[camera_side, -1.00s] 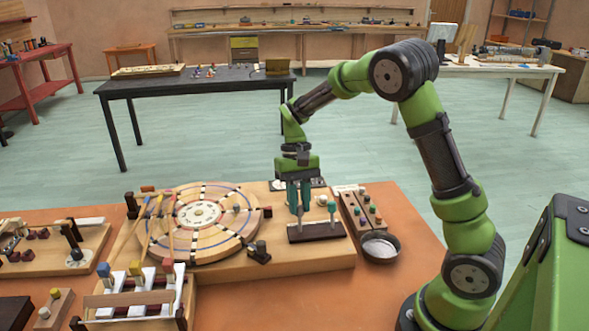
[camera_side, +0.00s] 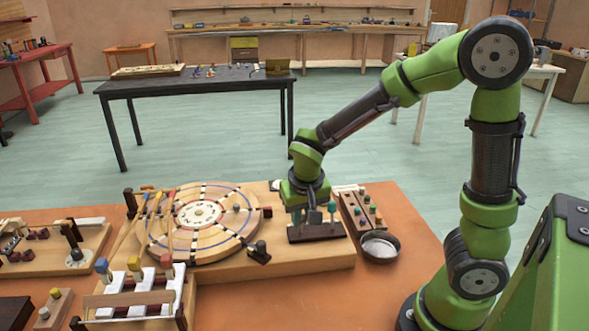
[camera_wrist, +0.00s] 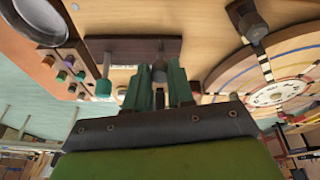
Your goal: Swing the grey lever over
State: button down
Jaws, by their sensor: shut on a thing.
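The grey lever (camera_wrist: 160,72) stands on a dark slotted block (camera_wrist: 125,48) and shows between my fingers in the wrist view. My gripper (camera_wrist: 161,88) is shut on it, with one teal finger on each side. In the side view my gripper (camera_side: 306,217) is low over the dark block (camera_side: 318,234), and the lever (camera_side: 315,217) is partly hidden by the fingers. A second lever with a teal knob (camera_side: 332,207) stands just right of my gripper. It also shows left of my fingers in the wrist view (camera_wrist: 103,87).
A round wooden disc (camera_side: 218,245) with coloured rings lies left of the block. A strip with coloured pegs (camera_side: 357,210) and a dark bowl (camera_side: 380,247) are at the right. A frame with coloured blocks (camera_side: 135,300) stands front left.

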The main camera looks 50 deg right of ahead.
jog(key=shift+a, duration=0.1)
dwell(0.4)
jog(key=c, duration=1)
grip_release()
jog(key=shift+o, duration=0.2)
jog(key=v, duration=1.7)
jog(key=shift+s+a+f, duration=0.1)
jog(key=shift+a+f, duration=0.05)
jog(key=s+a+f+n+t+y, duration=0.1)
jog(key=s+f+n+t+y, duration=0.1)
jog(key=s+t+y, duration=0.2)
jog(key=shift+s+a+n+t, duration=0.25)
jog(key=shift+s+n+t, duration=0.15)
jog(key=shift+s, duration=0.95)
